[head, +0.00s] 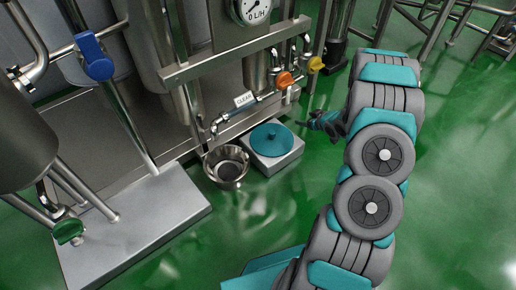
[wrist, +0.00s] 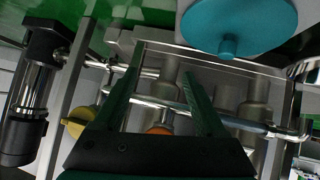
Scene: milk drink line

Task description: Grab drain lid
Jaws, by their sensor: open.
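The drain lid is a round teal disc with a small knob (head: 272,138). It lies on a pale grey block on the green floor in the head view. In the wrist view the lid (wrist: 245,18) shows at the top right, beyond the finger tips. My gripper (head: 303,124) is to the right of the lid and apart from it. In the wrist view my gripper (wrist: 162,52) has its two dark green fingers spread, with nothing held between them. The lid's underside is hidden.
A metal bucket (head: 227,175) stands left of the block (head: 277,163), under a spout. A pipe with a CLEAR label (head: 244,99), an orange knob (head: 284,79) and a yellow knob (head: 315,64) runs behind the lid. The floor in front of the block is clear.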

